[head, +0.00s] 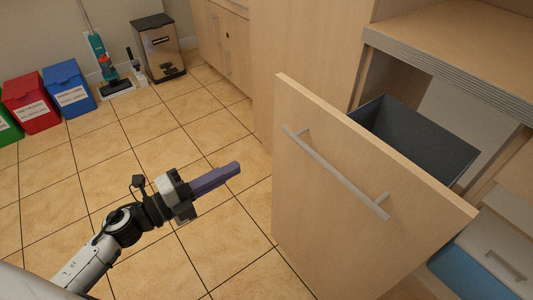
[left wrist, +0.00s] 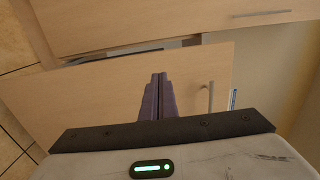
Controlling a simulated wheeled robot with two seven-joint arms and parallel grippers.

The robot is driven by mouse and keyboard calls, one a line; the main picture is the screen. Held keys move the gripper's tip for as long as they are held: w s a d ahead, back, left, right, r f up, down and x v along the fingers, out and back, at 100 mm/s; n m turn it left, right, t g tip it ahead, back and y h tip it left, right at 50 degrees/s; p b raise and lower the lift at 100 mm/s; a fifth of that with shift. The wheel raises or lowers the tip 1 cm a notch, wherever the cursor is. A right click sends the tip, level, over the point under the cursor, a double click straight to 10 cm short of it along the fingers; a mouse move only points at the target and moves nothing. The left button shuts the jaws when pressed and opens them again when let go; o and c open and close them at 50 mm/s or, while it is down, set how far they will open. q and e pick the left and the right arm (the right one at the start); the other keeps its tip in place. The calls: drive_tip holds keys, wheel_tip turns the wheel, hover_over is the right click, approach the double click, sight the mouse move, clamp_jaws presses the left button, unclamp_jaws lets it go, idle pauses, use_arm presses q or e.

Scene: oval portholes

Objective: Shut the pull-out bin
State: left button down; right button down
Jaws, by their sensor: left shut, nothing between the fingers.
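The pull-out bin stands pulled out of its cabinet at the right of the head view. Its wooden front panel (head: 310,190) carries a long metal bar handle (head: 335,172). Behind the panel sits a dark grey bin (head: 415,140), which looks empty as far as its inside shows. My left gripper (head: 238,167) has purple fingers that are shut and empty, to the left of the panel over the floor. In the left wrist view the shut fingers (left wrist: 159,80) point toward the panel (left wrist: 100,90), with the handle (left wrist: 211,95) to their right. My right gripper is not in view.
Red (head: 32,103) and blue (head: 69,88) lidded boxes, a sweeper (head: 97,48) and a metal trash can (head: 158,47) stand along the back wall. A partly open drawer with a blue lower part (head: 475,268) is at the lower right. The tiled floor between is clear.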

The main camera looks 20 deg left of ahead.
sight(278, 144)
use_arm(q)
drive_tip(key=x, duration=1.1)
drive_tip(key=shift+w, duration=0.15)
